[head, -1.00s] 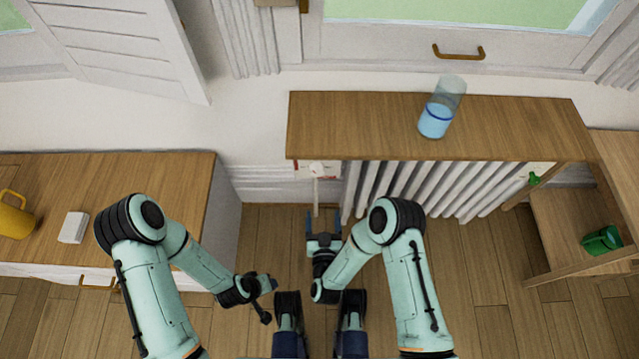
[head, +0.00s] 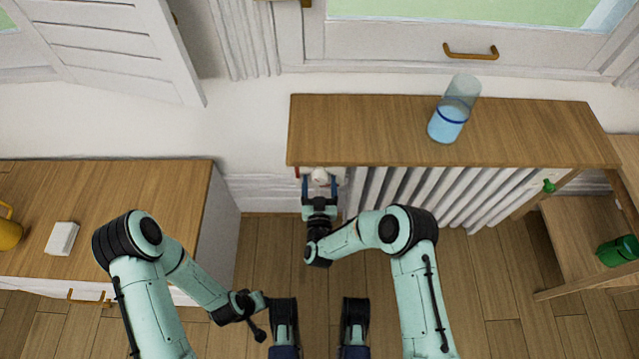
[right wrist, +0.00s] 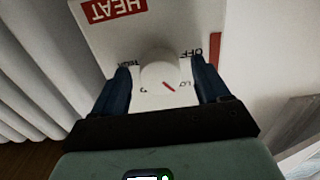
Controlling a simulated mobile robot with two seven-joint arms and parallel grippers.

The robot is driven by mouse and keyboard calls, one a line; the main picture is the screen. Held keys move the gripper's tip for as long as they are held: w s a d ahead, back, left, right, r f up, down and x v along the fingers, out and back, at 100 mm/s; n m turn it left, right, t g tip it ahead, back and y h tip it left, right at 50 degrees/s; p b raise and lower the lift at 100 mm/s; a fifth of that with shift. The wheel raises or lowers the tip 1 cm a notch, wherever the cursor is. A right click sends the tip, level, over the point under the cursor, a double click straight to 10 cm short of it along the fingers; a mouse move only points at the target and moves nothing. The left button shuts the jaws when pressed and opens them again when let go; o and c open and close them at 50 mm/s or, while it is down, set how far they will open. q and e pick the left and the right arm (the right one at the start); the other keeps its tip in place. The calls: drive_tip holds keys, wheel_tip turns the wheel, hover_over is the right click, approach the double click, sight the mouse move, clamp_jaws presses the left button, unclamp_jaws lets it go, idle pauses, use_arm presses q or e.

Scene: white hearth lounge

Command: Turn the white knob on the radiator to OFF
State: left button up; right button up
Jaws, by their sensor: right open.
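The white knob (head: 320,176) sits on a white dial plate at the left end of the radiator (head: 445,193), just below the wooden shelf. In the right wrist view the knob (right wrist: 158,68) is round, with a short red mark toward the lower right, near the letters LO. The OFF lettering (right wrist: 214,47) is on the plate's right side, upside down. My right gripper (head: 319,184) is open, its blue fingers (right wrist: 163,84) on either side of the knob with gaps visible. My left gripper (head: 256,308) is low and away from the radiator; its jaws are unclear.
The wooden shelf (head: 380,125) overhangs the radiator and carries a glass of blue liquid (head: 448,123). A wooden cabinet (head: 130,210) stands at the left with a white block (head: 62,238) and a yellow mug (head: 8,232). A green object (head: 617,250) lies on the right-hand shelf.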

drive_tip(key=shift+w, duration=0.25)
drive_tip(key=c, duration=1)
drive_tip(key=shift+c, duration=0.2)
